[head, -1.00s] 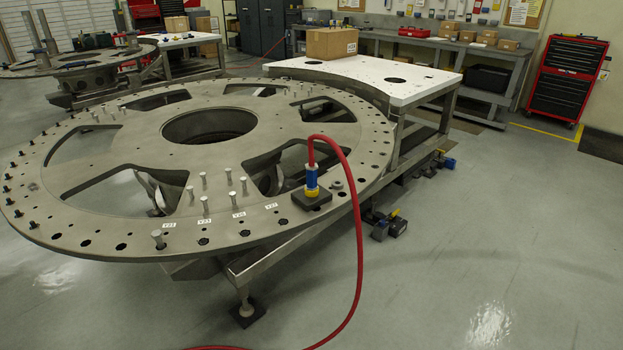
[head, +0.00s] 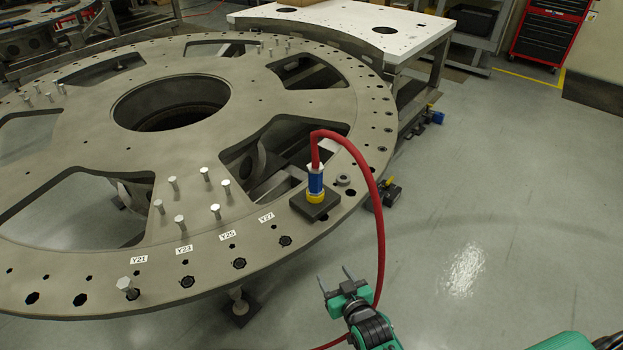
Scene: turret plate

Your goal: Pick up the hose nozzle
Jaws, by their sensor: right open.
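The hose nozzle (head: 315,183) stands upright on a dark square block near the front right rim of the turret plate (head: 90,215). It has a blue body with a yellow collar at its base. A red hose (head: 372,190) leaves its top, arches right and hangs down past the plate's edge to the floor. My right gripper (head: 337,280) is open and empty, below and right of the nozzle in the picture, clear of it. The hose passes close by this gripper; I cannot tell whether they touch. My left gripper is not in view.
Several upright bolts (head: 205,174) stand on the plate left of the nozzle. A white table (head: 345,28) adjoins the plate at the back. The floor at right is clear.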

